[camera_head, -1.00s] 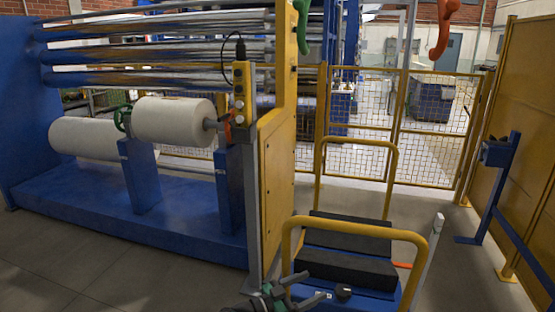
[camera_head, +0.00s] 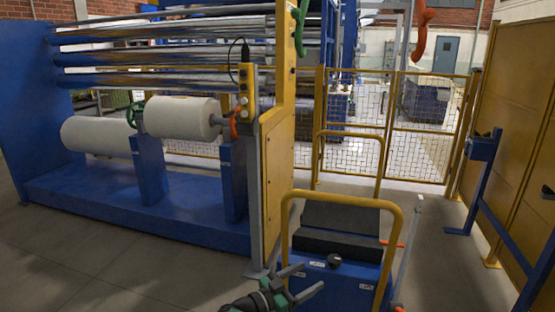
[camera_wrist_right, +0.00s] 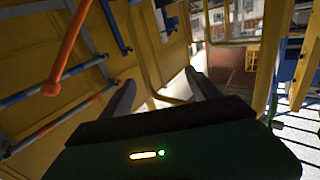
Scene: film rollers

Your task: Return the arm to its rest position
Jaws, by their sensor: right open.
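My right gripper (camera_head: 305,279) shows at the bottom middle of the head view, in front of the blue cart. Its two grey fingers are apart with nothing between them. In the right wrist view its open fingers (camera_wrist_right: 160,98) also show with an empty gap. My left gripper is not in view.
A blue cart (camera_head: 350,283) with a yellow handle frame (camera_head: 341,200) stands close beyond my right gripper. The blue roller machine (camera_head: 150,215) with white rolls (camera_head: 182,117) fills the left. Yellow mesh fencing (camera_head: 415,155) stands behind. Floor at lower left (camera_head: 120,275) is clear.

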